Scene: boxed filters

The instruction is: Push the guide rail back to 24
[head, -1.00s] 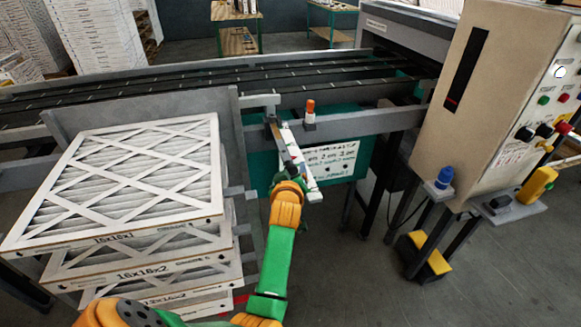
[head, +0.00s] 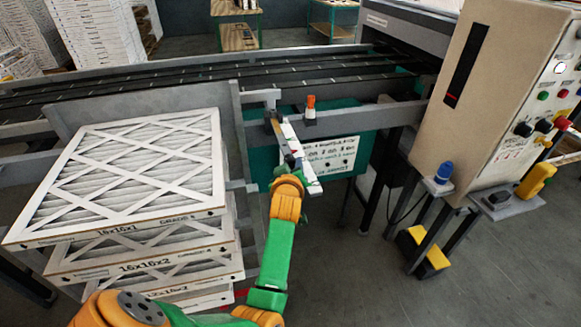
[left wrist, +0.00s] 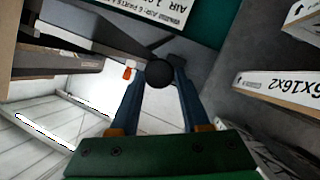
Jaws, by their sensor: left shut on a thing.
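The guide rail appears to be the long grey plate (head: 150,108) behind the filter stack, with a grey bracket (head: 260,97) at its right end. A white scale strip (head: 312,176) slopes down toward me beside my left gripper; its numbers are too small to read. A small red mark shows on the strip. My left gripper (head: 289,163) is at the strip's near half. In the left wrist view, its blue fingers (left wrist: 160,80) are shut around a round black knob (left wrist: 158,73) at the end of a dark bar. My right gripper is out of view.
An orange-topped clamp (head: 310,108) stands on the crossbar right of the strip. A white sign (head: 330,155) hangs on a green panel behind it. Stacked filters (head: 140,170) stand close on the left. A beige control box (head: 480,105) stands right.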

